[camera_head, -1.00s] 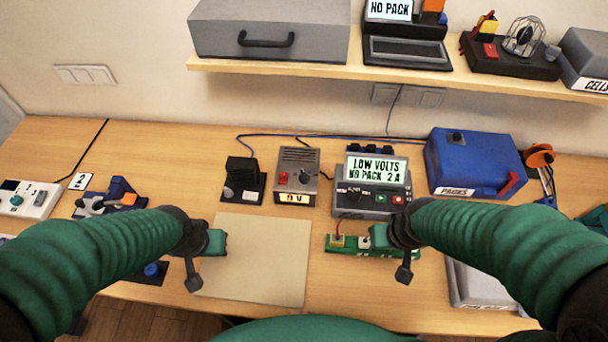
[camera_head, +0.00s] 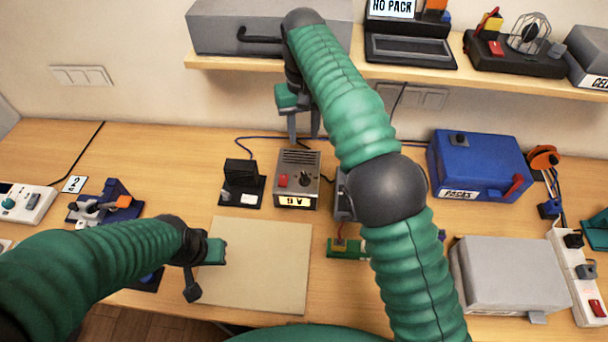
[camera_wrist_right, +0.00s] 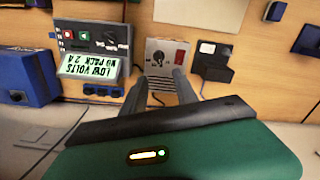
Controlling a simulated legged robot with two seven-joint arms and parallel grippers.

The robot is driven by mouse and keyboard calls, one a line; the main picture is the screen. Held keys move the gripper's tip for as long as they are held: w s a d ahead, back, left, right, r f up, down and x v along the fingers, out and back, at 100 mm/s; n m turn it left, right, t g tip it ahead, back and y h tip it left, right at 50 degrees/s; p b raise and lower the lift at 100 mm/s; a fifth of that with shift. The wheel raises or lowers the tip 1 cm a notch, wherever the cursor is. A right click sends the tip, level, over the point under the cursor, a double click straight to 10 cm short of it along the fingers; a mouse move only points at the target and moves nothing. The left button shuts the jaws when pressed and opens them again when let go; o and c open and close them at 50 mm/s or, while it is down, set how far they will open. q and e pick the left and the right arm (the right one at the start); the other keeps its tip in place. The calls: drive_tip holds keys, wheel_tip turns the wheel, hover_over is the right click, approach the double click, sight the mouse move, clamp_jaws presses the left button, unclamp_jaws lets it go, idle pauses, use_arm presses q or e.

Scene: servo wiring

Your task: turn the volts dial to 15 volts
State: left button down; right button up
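The volts dial (camera_head: 305,179) is a small black knob on the front of a grey power supply box (camera_head: 297,160). A red switch (camera_head: 283,180) sits left of it, and the display (camera_head: 294,201) below seems to read 0 V. My right gripper (camera_head: 304,136) is above and behind the box, fingers pointing down, apart and empty. In the right wrist view, the fingers (camera_wrist_right: 160,76) are spread near the box's vented side, with the dial (camera_wrist_right: 157,58) beyond their tips, not touched. My left gripper (camera_head: 192,290) hangs at the left edge of the tan mat; its finger gap cannot be seen.
My right arm covers most of the low-volts meter, whose screen (camera_wrist_right: 90,67) shows in the wrist view. A black stand (camera_head: 241,182) is left of the supply. The shelf (camera_head: 350,66) is close to my raised right wrist. The tan mat (camera_head: 260,265) is bare.

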sight(305, 177)
drive_tip(key=f, duration=0.8)
drive_tip(key=f+b, duration=0.1)
drive_tip(key=f, duration=0.7)
drive_tip(key=shift+w+d+f, duration=0.1)
drive_tip(key=shift+d+f, duration=0.1)
drive_tip(key=shift+f, duration=0.2)
clamp_jaws()
